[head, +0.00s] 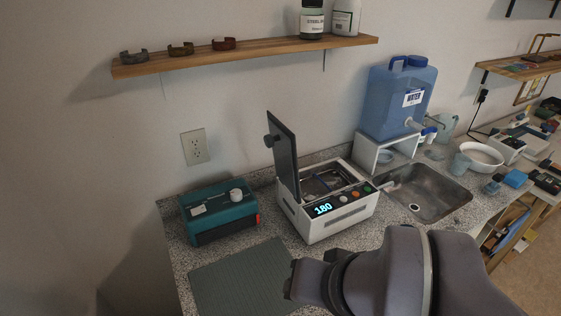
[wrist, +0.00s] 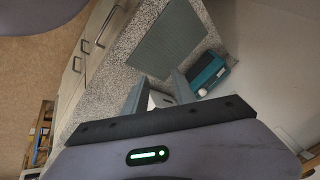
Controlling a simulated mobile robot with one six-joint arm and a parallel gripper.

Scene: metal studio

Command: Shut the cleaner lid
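The cleaner (head: 323,228) is a white box on the counter with a lit display reading 180 and several knobs on its front. Its dark lid (head: 285,155) stands open, almost upright, at the left side, with a round knob on its outer face. A metal basket shows in the open tank. My gripper (head: 297,278) is in front of the cleaner, low over the mat's right edge, apart from the lid. In the wrist view the two fingers of my gripper (wrist: 160,78) are spread with nothing held. A white piece, probably the cleaner, shows partly between them.
A teal device (head: 222,216) stands left of the cleaner, and a grey-green mat (head: 232,280) lies in front. A sink (head: 425,195) and a blue water jug (head: 395,98) are to the right. A wooden shelf (head: 240,55) hangs above the lid.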

